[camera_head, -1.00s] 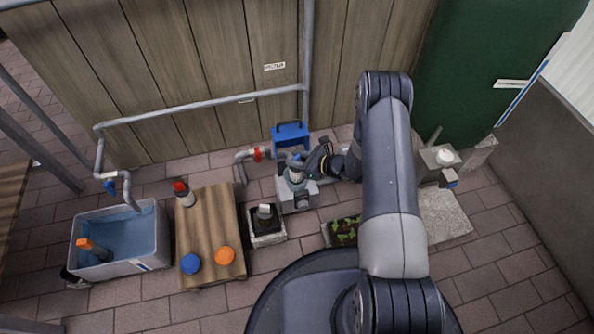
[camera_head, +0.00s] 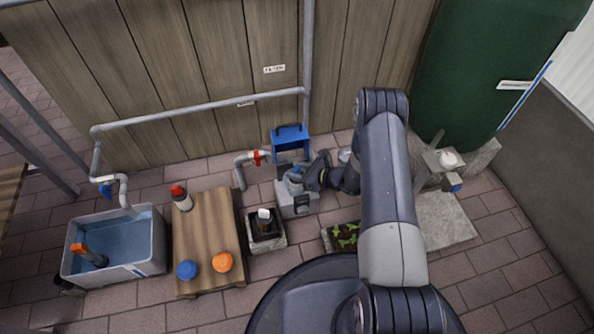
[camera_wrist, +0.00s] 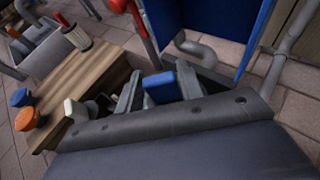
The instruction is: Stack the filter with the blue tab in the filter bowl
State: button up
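The blue tab of the filter (camera_wrist: 161,88) shows between the two fingers of my gripper (camera_wrist: 160,92) in the wrist view. The fingers sit close against both sides of the tab. In the head view my gripper (camera_head: 309,175) is over the grey housing (camera_head: 297,203), which looks like the filter bowl. The filter's blue top (camera_head: 294,176) shows there beside a finger. The filter's lower body is hidden, so I cannot tell how deep it sits.
A filter with a white tab (camera_head: 264,216) stands in a small square planter-like box left of the housing. A water tub (camera_head: 148,228) holds an orange-tabbed filter. A blue frame (camera_head: 290,137) stands behind.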

jog(key=o, duration=0.3)
jog(key=shift+r+p, duration=0.5)
jog(key=p+v, duration=0.3)
jog(key=v, duration=0.9)
jog(key=shift+f, duration=0.2)
